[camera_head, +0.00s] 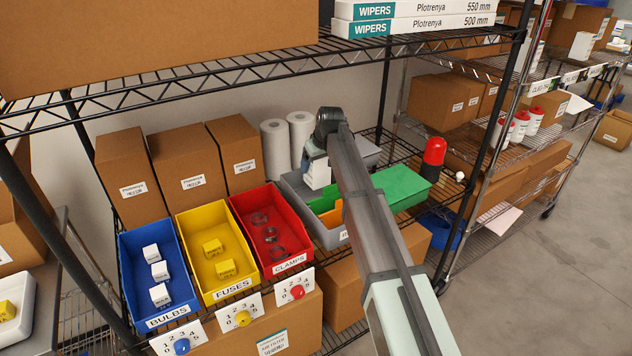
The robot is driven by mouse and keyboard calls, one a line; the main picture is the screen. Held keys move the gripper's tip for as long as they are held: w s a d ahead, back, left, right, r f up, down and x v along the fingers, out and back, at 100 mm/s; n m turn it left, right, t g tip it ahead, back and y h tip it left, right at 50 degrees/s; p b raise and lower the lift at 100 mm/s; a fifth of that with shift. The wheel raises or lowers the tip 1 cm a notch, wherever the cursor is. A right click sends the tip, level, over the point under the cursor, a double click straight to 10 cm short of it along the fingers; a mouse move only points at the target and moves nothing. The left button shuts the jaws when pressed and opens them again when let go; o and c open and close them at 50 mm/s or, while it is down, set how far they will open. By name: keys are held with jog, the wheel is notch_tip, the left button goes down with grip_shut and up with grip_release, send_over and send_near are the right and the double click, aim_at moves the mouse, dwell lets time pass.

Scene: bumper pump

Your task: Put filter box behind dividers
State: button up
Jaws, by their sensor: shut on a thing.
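My gripper (315,153) hangs over the left part of a grey bin on the middle shelf. It is shut on a small white box (318,174), taken to be the filter box, with a dark label on its side.
Blue (133,270), yellow (194,262) and red (242,229) bins stand to the left. White rolls (274,148) stand behind. The upper shelf (200,89) overhangs.

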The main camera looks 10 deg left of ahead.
jog(key=shift+f, duration=3)
jog(key=o, duration=1.4)
jog(key=shift+f, duration=0.15)
jog(key=shift+c, duration=0.2)
jog(key=v, duration=1.2)
